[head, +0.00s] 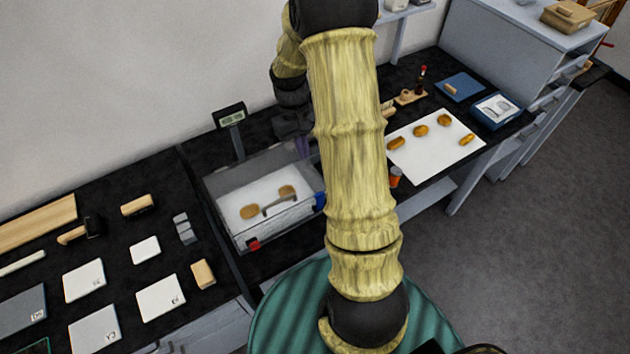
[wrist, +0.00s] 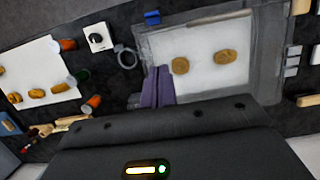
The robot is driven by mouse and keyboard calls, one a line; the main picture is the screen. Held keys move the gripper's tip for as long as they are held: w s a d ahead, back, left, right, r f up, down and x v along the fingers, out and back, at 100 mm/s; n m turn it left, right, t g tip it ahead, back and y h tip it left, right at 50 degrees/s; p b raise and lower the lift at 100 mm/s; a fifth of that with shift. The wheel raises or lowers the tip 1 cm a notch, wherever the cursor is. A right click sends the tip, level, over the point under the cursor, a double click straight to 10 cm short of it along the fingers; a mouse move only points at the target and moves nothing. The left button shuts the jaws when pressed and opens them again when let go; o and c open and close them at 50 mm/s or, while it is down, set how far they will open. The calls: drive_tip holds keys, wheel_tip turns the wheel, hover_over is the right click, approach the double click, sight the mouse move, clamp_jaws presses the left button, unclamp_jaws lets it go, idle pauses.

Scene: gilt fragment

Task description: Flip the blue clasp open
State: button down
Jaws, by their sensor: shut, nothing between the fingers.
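The blue clasp (head: 320,200) is at the front right corner of a clear-lidded case (head: 225,215), partly beside my arm. The blue clasp also shows in the wrist view (wrist: 152,17), at the top left corner of the case. A red clasp (head: 254,244) is at the front left corner. My gripper's purple fingers (wrist: 157,88) are shut and empty, over the case's left edge in the wrist view and apart from the blue clasp. In the head view my gripper (head: 302,147) is behind the case's right side, partly hidden by my arm.
The case holds brown oval pieces (head: 249,212) on a white base and has a grey handle (head: 278,205). A small display (head: 230,116) stands behind it. Tiles and blocks lie to the left. A white sheet (head: 430,145) with several brown pieces lies to the right.

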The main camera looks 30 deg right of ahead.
sight(317, 193)
drive_tip(key=p+x, duration=0.1)
drive_tip(key=x, duration=0.3)
drive_tip(key=p+x, duration=0.1)
drive_tip(key=x, duration=0.3)
drive_tip(key=shift+s+p, duration=0.25)
drive_tip(key=shift+p, duration=0.15)
drive_tip(key=s+p, duration=0.1)
drive_tip(key=s, duration=0.2)
drive_tip(key=shift+s+d+r+p, duration=0.1)
drive_tip(key=shift+s+d+p, duration=0.05)
drive_tip(key=shift+p, duration=0.25)
drive_tip(key=shift+s, duration=0.2)
drive_tip(key=shift+w, duration=0.1)
